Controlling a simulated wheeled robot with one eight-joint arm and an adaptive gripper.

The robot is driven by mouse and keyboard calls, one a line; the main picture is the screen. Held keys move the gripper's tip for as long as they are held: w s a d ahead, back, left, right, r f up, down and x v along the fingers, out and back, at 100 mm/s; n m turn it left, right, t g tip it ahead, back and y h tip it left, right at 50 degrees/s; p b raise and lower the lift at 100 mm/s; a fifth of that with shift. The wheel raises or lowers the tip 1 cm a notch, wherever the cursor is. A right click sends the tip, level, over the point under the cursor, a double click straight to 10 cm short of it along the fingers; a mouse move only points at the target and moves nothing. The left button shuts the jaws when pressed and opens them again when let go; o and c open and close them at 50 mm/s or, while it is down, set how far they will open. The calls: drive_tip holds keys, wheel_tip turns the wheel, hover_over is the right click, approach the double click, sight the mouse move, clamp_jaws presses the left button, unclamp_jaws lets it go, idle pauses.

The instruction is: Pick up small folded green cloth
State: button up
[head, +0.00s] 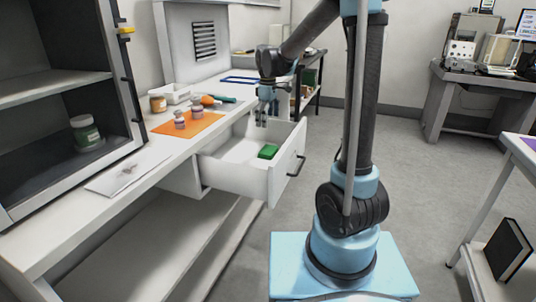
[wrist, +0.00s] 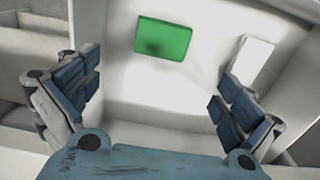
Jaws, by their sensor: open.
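The small folded green cloth (head: 268,151) lies on the floor of the open white drawer (head: 233,174), close to the drawer front. In the wrist view the green cloth (wrist: 163,39) lies flat ahead of my fingers, with a dark shadow on it. My gripper (head: 262,118) hangs pointing down above the drawer, over its far side. In the wrist view my gripper (wrist: 152,95) has its fingers wide apart with nothing between them. The cloth is apart from both fingers.
The drawer walls stand around the cloth. On the white counter, an orange mat (head: 187,126) holds small jars (head: 180,119). A brown jar (head: 158,104) and an orange ball (head: 207,100) stand behind. An open dark cabinet (head: 62,120) is at left.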

sight(268, 149)
drive_tip(key=f, duration=1.3)
drive_tip(key=shift+s+d, duration=0.1)
drive_tip(key=shift+s, duration=0.1)
drive_tip(key=c, duration=0.9)
drive_tip(key=shift+o, duration=0.2)
drive_tip(key=shift+r, duration=0.1)
wheel_tip(268, 149, up, 10)
